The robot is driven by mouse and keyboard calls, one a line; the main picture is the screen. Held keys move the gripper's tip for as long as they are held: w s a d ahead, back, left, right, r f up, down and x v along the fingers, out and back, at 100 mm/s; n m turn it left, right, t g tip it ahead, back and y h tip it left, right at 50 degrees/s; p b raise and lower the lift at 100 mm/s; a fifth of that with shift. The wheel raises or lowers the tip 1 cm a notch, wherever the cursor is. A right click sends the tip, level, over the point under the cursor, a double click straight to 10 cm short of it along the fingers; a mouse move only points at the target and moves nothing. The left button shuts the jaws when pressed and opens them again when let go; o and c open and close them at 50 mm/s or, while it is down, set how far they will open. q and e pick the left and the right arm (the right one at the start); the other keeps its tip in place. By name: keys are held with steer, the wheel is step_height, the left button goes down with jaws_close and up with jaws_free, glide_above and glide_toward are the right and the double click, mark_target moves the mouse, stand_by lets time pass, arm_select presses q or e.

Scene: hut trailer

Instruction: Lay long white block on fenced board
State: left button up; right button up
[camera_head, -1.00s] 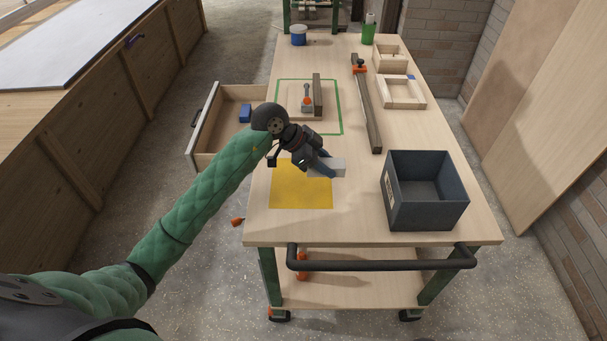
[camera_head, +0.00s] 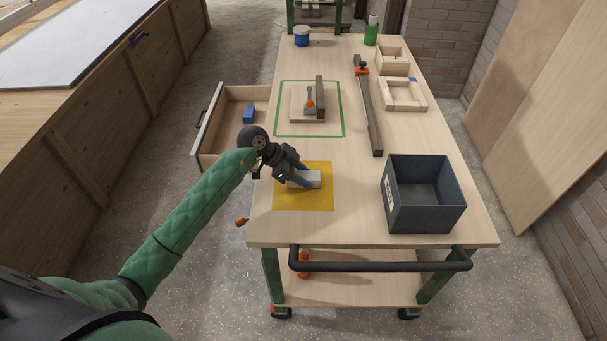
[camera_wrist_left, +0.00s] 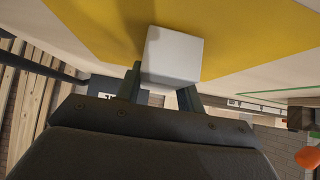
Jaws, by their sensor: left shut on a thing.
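The long white block (camera_head: 306,179) is between the fingers of my left gripper (camera_head: 298,177), over the yellow mat (camera_head: 303,202). In the left wrist view the white block (camera_wrist_left: 172,55) shows end-on between the fingertips, against the yellow surface (camera_wrist_left: 235,30). I cannot tell if it touches the mat or hangs just above it. The fenced board (camera_head: 300,115) is a light wooden board inside a green outline, farther back. It has a dark upright strip (camera_head: 320,98) along its right side and an orange-handled clamp (camera_head: 309,97) on it. My right gripper is not in view.
A dark open bin (camera_head: 424,217) stands at the right front. A long dark bar (camera_head: 371,120) lies behind it. Light wooden frames (camera_head: 403,96), a blue tub (camera_head: 301,37) and a green bottle (camera_head: 371,32) are at the back. An open drawer (camera_head: 228,124) juts out left.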

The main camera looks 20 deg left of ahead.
arm_select(q)
steer(key=shift+f, duration=0.2)
steer(key=o, duration=1.1)
steer(key=shift+c, duration=0.2)
